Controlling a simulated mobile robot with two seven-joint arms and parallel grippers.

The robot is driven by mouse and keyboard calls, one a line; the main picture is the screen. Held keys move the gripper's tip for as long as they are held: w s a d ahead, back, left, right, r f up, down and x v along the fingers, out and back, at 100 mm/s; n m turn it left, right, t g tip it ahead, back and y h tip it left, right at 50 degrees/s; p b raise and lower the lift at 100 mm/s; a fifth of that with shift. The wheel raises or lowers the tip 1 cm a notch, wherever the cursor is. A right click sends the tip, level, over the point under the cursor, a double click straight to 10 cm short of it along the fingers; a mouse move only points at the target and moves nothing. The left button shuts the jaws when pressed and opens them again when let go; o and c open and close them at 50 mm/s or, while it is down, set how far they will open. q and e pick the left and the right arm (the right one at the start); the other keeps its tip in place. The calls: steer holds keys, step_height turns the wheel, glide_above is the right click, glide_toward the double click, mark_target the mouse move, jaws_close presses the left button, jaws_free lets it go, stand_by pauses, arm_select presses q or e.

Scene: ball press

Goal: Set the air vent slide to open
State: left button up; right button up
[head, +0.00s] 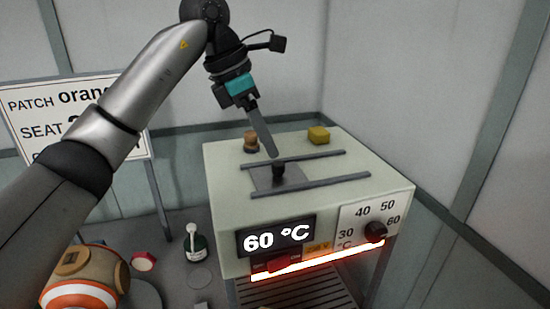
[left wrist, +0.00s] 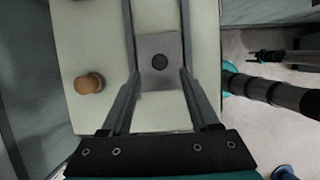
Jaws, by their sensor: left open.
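The air vent slide is a grey plate (head: 264,181) with a dark knob (head: 279,170), between two dark rails on top of the pale press. It sits towards the left end of the rails in the head view. The plate (left wrist: 150,84) and round knob (left wrist: 160,62) also show in the left wrist view. My left gripper (head: 272,156) is above the knob, pointing down. In the left wrist view my left gripper (left wrist: 160,73) is open, its fingers on either side of the knob with gaps. Contact with the plate cannot be judged.
A brown knob (head: 251,142) and a yellow block (head: 318,135) stand on the press top behind the rails. The front has a display (head: 277,237) reading 60 °C and a dial (head: 376,232).

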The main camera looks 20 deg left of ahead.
mark_target(277, 163)
arm_select(q)
steer(key=shift+x, duration=2.7)
jaws_close()
